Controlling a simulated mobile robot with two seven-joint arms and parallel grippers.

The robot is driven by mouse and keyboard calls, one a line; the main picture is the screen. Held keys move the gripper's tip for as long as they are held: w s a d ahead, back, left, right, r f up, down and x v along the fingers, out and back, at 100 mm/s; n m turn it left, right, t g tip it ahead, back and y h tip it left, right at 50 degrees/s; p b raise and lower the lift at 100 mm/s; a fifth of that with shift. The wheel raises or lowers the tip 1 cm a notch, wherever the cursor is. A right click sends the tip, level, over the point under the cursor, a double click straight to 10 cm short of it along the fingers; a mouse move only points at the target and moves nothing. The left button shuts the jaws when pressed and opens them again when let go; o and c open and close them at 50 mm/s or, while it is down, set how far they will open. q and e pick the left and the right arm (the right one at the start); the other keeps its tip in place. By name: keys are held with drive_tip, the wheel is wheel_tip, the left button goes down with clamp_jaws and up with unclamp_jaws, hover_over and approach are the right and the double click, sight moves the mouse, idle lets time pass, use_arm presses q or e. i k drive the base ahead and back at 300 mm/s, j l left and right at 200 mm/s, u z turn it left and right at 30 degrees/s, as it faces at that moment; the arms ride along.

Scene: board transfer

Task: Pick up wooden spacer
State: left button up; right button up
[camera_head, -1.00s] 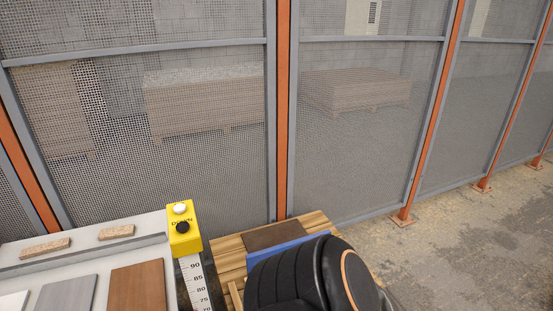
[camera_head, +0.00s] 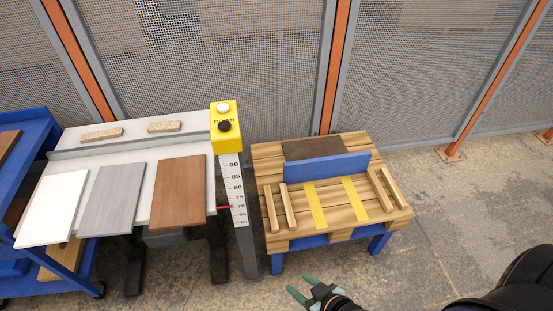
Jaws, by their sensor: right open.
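Several narrow wooden strips, which look like spacers, lie on the low wooden table (camera_head: 330,234) at centre right. Two strips (camera_head: 271,209) (camera_head: 288,206) are on its left side, and others (camera_head: 379,191) are on its right side. Two short chipboard pieces (camera_head: 101,135) (camera_head: 165,126) lie behind the ledge of the grey-white table; I cannot tell which kind is the spacer meant. My right gripper (camera_head: 301,287) is open and empty, its green-tipped fingers low in front of the wooden table, apart from it. My left gripper is out of view.
White (camera_head: 52,208), grey (camera_head: 111,198) and brown (camera_head: 179,192) boards lie on the left table. A yellow button box (camera_head: 226,137) tops a scaled post between the tables. A blue cart (camera_head: 30,125) stands far left. Mesh fence closes the back; floor at right is clear.

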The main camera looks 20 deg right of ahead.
sight(291, 224)
drive_tip(key=z, duration=0.85)
